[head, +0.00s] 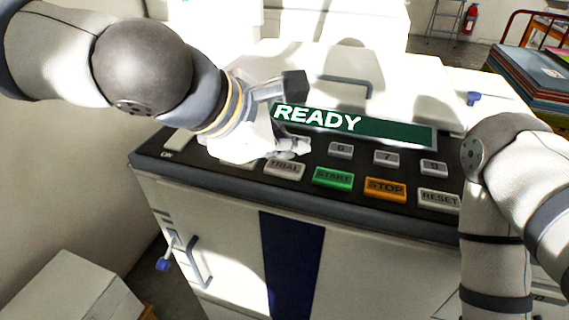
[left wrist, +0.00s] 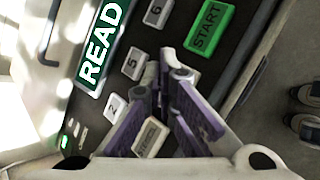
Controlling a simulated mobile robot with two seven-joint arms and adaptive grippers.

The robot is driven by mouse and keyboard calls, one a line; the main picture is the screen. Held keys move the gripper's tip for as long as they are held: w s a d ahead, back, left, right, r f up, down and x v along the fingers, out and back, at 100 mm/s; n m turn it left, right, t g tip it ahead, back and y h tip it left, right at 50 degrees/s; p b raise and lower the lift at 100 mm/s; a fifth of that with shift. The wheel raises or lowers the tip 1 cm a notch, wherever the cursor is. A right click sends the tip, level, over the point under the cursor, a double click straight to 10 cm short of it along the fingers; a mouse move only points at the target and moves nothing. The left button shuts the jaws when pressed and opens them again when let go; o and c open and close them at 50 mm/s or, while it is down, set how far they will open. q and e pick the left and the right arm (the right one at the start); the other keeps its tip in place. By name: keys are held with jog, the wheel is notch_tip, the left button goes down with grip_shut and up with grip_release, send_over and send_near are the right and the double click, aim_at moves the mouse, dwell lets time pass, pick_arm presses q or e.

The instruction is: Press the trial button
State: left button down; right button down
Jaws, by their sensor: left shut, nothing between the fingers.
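The grey trial button (head: 285,168) is in the front row of the dark control panel, left of the green START button (head: 333,178). My left gripper (head: 293,149) is shut and empty, with its tips just behind and above the trial button in the head view. I cannot tell whether they touch the panel. In the left wrist view the closed fingers (left wrist: 172,68) point at the panel beside START (left wrist: 209,29), and the trial button seems hidden behind them. My right arm enters at the right; its gripper is out of view.
A green display (head: 350,124) reading READY lies behind the keys. The orange STOP button (head: 385,189) and grey RESET button (head: 439,198) are further right. Grey number keys (head: 386,159) stand between display and front row. The machine's lid handle (head: 345,80) is behind.

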aim_at(287, 170)
pick_arm(q)
jog(key=shift+f, duration=0.1)
dwell(0.6)
jog(key=shift+f, duration=0.35)
jog(key=shift+f, duration=0.4)
dwell(0.6)
jog(key=shift+r, duration=0.85)
jog(key=shift+r, duration=0.1)
jog(key=shift+r, duration=2.4)
